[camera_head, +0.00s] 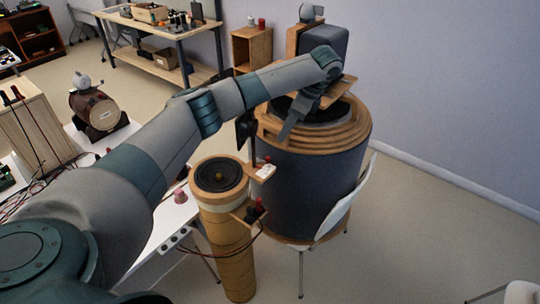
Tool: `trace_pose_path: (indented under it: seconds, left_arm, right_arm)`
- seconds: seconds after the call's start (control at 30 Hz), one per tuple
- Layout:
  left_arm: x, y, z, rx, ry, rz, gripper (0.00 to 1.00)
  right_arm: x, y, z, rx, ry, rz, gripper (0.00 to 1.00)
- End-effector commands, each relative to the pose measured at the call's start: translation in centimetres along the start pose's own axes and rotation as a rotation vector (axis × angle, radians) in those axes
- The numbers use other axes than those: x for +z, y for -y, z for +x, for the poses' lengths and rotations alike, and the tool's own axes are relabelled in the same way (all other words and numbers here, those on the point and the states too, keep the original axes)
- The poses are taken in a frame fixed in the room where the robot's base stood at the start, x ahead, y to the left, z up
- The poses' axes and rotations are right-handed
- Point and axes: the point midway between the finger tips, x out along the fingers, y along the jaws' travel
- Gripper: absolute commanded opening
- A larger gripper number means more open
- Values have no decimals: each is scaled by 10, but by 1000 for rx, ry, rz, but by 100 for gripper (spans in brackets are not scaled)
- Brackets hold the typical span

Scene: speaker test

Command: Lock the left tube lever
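The narrow tan tube (230,265) stands upright in the lower middle, with a round black speaker cone (219,175) facing up in its top. A small bracket with red and black parts (255,211) sticks out of its right side. I cannot make out a lever for certain. My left arm crosses from the lower left, and its wrist bends down over the wide dark drum (308,185) behind the tube. My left gripper (288,130) is near the drum's wooden rim; its fingers are too unclear to tell open from shut. My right gripper is not in view.
A small white block (265,171) and a dark upright piece (246,130) are between tube and drum. A white chair (346,208) stands against the drum's right side. A white table (165,230) lies left of the tube. The floor at right is largely clear.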

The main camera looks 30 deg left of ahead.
Motion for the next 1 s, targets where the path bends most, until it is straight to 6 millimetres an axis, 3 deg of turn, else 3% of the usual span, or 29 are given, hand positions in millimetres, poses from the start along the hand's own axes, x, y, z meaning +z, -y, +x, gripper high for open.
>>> trace_pose_path:
  seconds: [0.27,0.6,0.8,1.0]
  left_arm:
    - [0,-2,48,5,1,1,33]
    - [2,-1,104,4,2,1,33]
    - [1,-1,127,3,2,1,33]
    - [0,0,135,1,1,0,33]
  right_arm:
    - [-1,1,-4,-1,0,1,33]
    - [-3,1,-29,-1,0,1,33]
    - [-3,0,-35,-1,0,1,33]
    - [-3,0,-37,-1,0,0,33]
